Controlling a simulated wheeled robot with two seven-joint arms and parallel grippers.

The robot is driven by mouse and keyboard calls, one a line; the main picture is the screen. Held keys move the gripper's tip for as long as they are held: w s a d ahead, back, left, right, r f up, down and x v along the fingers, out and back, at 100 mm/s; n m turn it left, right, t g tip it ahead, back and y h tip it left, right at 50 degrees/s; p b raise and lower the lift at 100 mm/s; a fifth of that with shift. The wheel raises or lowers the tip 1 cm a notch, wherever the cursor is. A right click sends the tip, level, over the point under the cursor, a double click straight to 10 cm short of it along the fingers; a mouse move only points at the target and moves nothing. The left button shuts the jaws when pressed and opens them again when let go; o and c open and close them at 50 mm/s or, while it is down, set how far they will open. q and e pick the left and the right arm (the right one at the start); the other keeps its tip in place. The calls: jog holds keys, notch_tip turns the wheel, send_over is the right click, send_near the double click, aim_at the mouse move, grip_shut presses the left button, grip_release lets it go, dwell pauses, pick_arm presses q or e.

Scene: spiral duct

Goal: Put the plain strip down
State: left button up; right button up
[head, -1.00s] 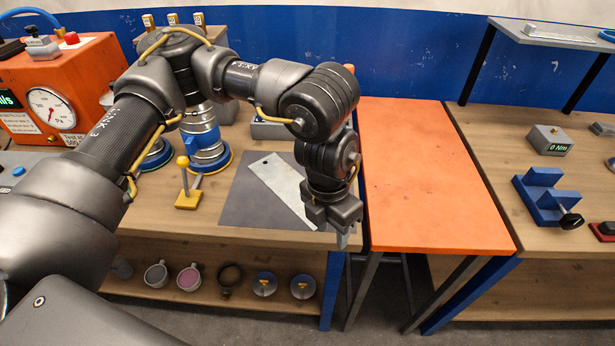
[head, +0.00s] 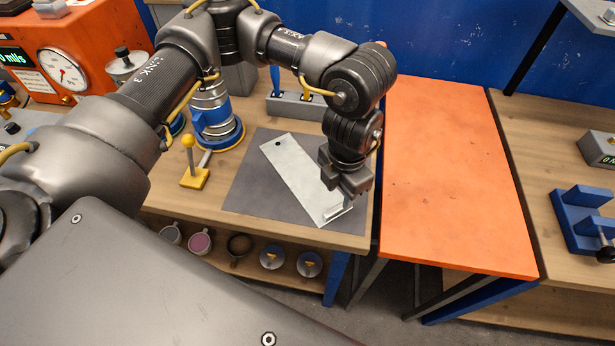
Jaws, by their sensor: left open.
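The plain strip (head: 292,172) is a flat, pale metal strip with a small hole near its far left end. It lies slantwise on the dark grey mat (head: 250,195) on the wooden bench. My left gripper (head: 342,207) is open and points down over the near right end of the strip. I cannot tell whether its fingers touch the strip. My right gripper is not in view.
An orange table (head: 445,180) stands just right of the bench, its top clear. A yellow lever (head: 193,170) and a blue-based metal cylinder (head: 213,120) stand left of the mat. A blue block fixture (head: 580,212) sits on the right bench.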

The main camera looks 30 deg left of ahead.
aim_at(339, 207)
pick_arm(q)
jog(key=shift+a+f, duration=0.1)
jog(key=shift+f, duration=0.25)
jog(key=shift+s+f+p, duration=0.1)
jog(key=shift+f+p, duration=0.3)
jog(key=shift+p, duration=0.05)
jog(key=f, duration=0.2)
jog(key=f+p, duration=0.1)
jog(key=shift+d+f, duration=0.2)
jog(key=shift+f, duration=0.5)
grip_shut()
